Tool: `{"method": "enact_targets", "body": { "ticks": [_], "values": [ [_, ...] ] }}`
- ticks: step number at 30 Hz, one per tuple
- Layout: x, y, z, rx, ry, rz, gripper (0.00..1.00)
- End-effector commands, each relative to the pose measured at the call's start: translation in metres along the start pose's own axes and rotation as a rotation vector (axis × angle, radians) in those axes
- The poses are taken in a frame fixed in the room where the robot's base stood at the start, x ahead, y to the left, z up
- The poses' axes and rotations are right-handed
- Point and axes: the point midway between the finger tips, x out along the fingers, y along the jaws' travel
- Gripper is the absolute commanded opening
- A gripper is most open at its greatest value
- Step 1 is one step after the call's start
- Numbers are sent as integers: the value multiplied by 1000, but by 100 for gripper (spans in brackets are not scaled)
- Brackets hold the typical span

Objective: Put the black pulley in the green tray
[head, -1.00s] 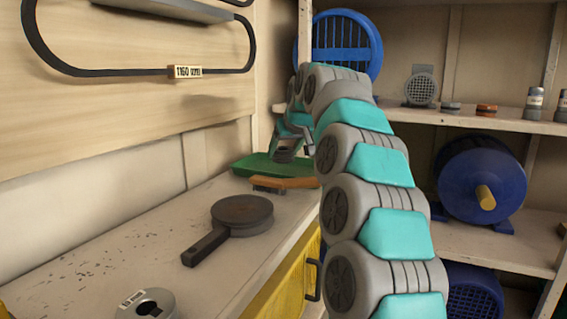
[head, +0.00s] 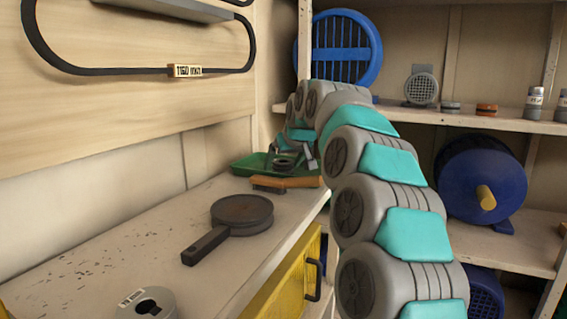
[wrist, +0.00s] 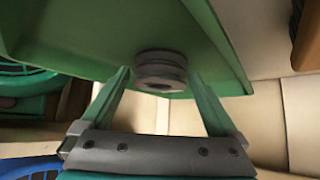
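The black pulley (head: 284,163) is a dark grooved wheel inside the green tray (head: 243,166) at the far end of the bench. In the wrist view the pulley (wrist: 160,66) lies against the green surface of the tray (wrist: 75,35). My gripper (wrist: 159,74) is open, with one green finger on either side of the pulley and a visible gap at each side. In the head view my gripper (head: 300,150) is small and partly hidden at the tray, so its fingertips are hard to make out there.
A brush with an orange-brown handle (head: 290,182) lies just in front of the tray. A round dark disc with a handle (head: 240,212) and a grey ring (head: 147,304) lie nearer on the bench. Shelves with a blue motor (head: 480,180) stand right.

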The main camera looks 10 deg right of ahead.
Motion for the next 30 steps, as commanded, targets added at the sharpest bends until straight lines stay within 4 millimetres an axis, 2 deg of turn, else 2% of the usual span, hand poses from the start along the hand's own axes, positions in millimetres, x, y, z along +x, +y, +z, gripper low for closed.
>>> {"method": "enact_targets", "body": {
  "ticks": [9,14,20,30],
  "values": [
    [-1,0,-1,0,-1,0,100],
    [-9,0,-2,0,0,0,100],
    [-39,0,-3,0,3,1,100],
    [-106,1,-3,1,2,1,100]
  ]
}}
